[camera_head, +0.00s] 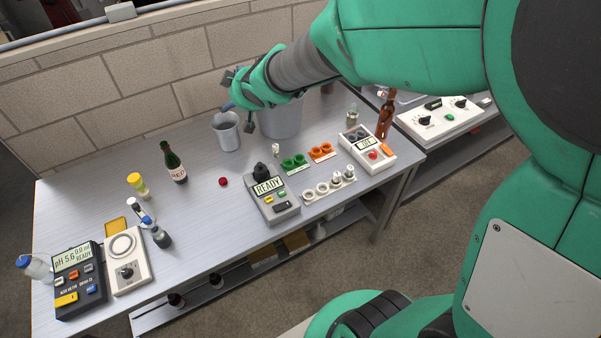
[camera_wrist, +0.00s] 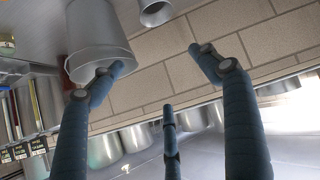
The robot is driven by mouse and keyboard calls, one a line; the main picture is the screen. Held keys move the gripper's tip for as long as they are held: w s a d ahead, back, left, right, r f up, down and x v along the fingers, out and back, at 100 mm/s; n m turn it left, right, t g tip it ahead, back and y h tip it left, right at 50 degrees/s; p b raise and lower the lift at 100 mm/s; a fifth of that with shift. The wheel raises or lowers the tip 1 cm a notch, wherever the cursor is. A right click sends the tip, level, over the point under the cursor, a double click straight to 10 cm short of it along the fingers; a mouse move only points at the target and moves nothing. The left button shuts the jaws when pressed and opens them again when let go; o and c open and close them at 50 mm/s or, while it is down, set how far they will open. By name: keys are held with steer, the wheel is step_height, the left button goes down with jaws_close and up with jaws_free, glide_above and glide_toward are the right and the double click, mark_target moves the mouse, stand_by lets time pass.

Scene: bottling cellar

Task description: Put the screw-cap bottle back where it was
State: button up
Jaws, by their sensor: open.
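A dark green bottle (camera_head: 175,165) with a white label stands upright on the bench, left of centre in the head view. A small red cap (camera_head: 223,182) lies on the bench to its right. A brown bottle (camera_head: 386,116) stands near the bench's right end. I cannot tell for sure which bottle the task means. My gripper (camera_head: 239,112) is above the back of the bench, by the metal bucket and right of the green bottle. In the wrist view my gripper (camera_wrist: 160,68) has its fingers spread, with nothing between them.
A metal bucket (camera_head: 281,117) and a smaller metal jug (camera_head: 227,132) stand close beside my gripper, against the brick wall (camera_head: 130,85). The READY meter (camera_head: 271,197), cap racks and a pH meter (camera_head: 76,280) occupy the front. Bench between green bottle and READY meter is mostly clear.

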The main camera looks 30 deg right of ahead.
steer(key=s+d+r+m+g+h, duration=0.1)
steer(key=s+r, duration=0.2)
steer(key=s, duration=0.7)
steer(key=s+d+r+m+g, duration=0.1)
steer(key=s+r+m+g, duration=0.15)
steer(key=s, duration=0.65)
steer(key=s+a, duration=0.2)
steer(key=s, duration=0.7)
steer(key=s+a+g+y, duration=0.1)
steer(key=s+a, duration=0.1)
steer(key=s, duration=0.7)
steer(key=shift+s, duration=0.2)
steer(key=shift+g, duration=0.25)
